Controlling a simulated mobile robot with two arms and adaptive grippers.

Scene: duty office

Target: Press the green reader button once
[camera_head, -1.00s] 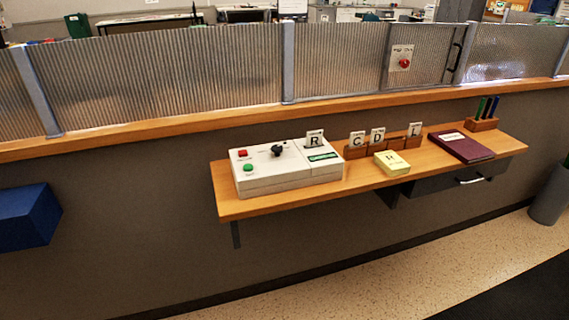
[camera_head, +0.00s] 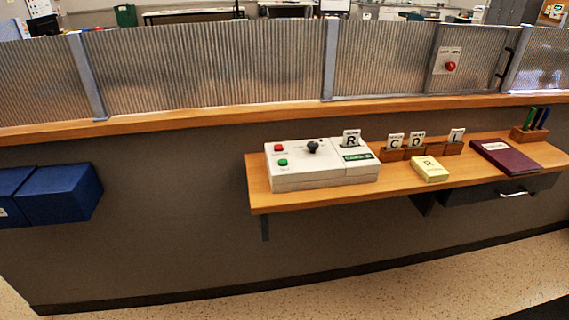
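The green reader button (camera_head: 283,162) is on the left part of the top of a white reader box (camera_head: 320,176). A red button (camera_head: 279,149) sits just behind it, and a black knob (camera_head: 312,147) stands to its right. A card marked R (camera_head: 351,139) stands upright at the back right of the box, behind a small green display (camera_head: 358,157). The box rests on the left end of a wooden shelf (camera_head: 400,190). Neither of my grippers is in view.
Cards in a wooden holder (camera_head: 453,148), a yellow card box (camera_head: 430,169), a maroon book (camera_head: 505,156) and a pen block (camera_head: 529,134) are on the shelf. A drawer (camera_head: 500,193) hangs below. Blue boxes (camera_head: 62,194) are on the wall at left. The floor in front is clear.

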